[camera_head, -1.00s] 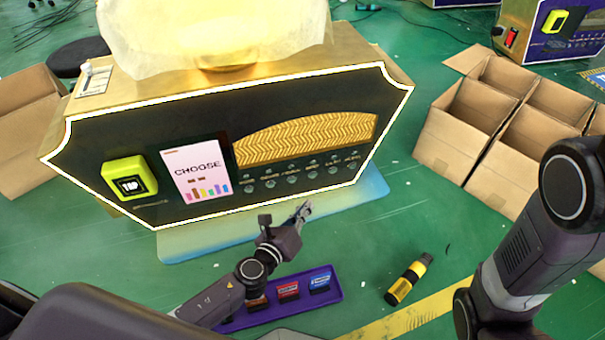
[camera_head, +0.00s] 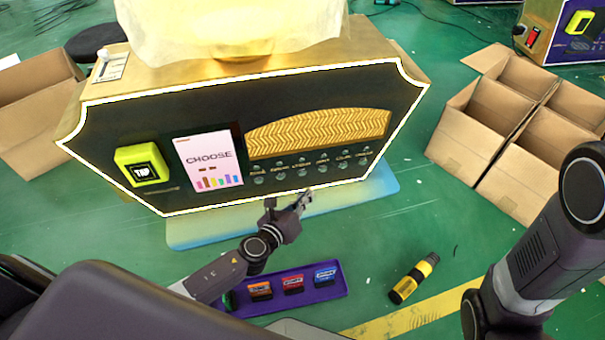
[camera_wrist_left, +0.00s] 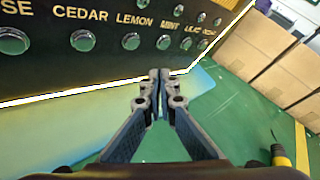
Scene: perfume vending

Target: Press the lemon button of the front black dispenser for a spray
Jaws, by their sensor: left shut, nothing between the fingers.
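The black dispenser front (camera_head: 215,115) has a gold edge and a row of labelled round buttons at its lower right. The lemon button (camera_head: 303,172) is third from the left; in the left wrist view it is a round metal button (camera_wrist_left: 131,41) under the word LEMON. My left gripper (camera_head: 305,197) is shut and empty, just below the button row. In the left wrist view its fingertips (camera_wrist_left: 159,76) are below and right of the lemon button, nearer under the mint button (camera_wrist_left: 163,42). Contact with the panel is not seen. My right gripper is out of view.
A yellow TAP box (camera_head: 141,165) and a CHOOSE card (camera_head: 209,160) are on the panel's left. A purple tray (camera_head: 335,291) with several small cards and a black-yellow bottle (camera_head: 413,279) lie in front. Cardboard boxes (camera_head: 490,140) stand at right.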

